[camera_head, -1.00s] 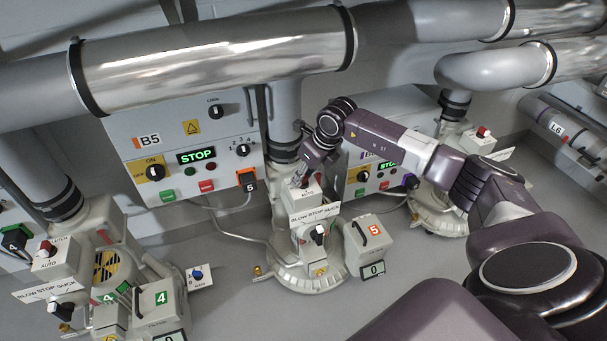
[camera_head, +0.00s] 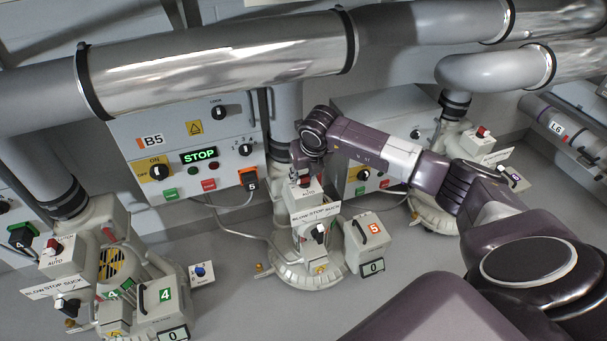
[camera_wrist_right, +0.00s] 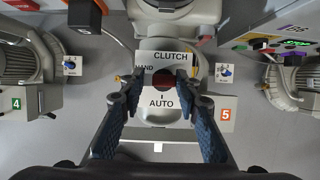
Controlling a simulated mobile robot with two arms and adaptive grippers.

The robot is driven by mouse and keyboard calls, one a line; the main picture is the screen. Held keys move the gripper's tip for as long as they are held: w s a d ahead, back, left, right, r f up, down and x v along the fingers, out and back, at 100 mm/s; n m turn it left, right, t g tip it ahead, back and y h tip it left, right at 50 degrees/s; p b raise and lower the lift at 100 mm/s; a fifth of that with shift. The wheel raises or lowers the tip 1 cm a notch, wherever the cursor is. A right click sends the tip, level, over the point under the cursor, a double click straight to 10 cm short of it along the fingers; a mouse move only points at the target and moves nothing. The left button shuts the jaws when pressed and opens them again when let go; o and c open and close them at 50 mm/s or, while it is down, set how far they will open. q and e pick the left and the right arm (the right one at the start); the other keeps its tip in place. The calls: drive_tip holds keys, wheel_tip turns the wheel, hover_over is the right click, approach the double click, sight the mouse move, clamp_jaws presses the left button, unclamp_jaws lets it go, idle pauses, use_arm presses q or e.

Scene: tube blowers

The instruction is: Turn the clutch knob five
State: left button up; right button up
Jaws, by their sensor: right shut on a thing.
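The clutch knob of blower five (camera_wrist_right: 163,81) is dark with some red, on a white box lettered CLUTCH, HAND and AUTO. In the right wrist view my right gripper (camera_wrist_right: 166,76) has its two blue-padded fingers on either side of the knob, shut on it. The fingers hide its sides, and I cannot tell which mark it points to. My left gripper is not in view.
Below the clutch box are a blow-stop-suck knob (camera_head: 318,233) and a box marked 5 (camera_head: 365,243). Blower four (camera_head: 110,265) stands at the left. A large pipe (camera_head: 215,60) runs overhead. Panel B5's display reads STOP. Grey floor lies between the blowers.

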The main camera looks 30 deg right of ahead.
idle(0.3)
drive_tip(key=o, duration=1.2)
drive_tip(key=shift+c, duration=0.2)
drive_tip(key=v, duration=1.2)
drive_tip(key=shift+a, duration=0.1)
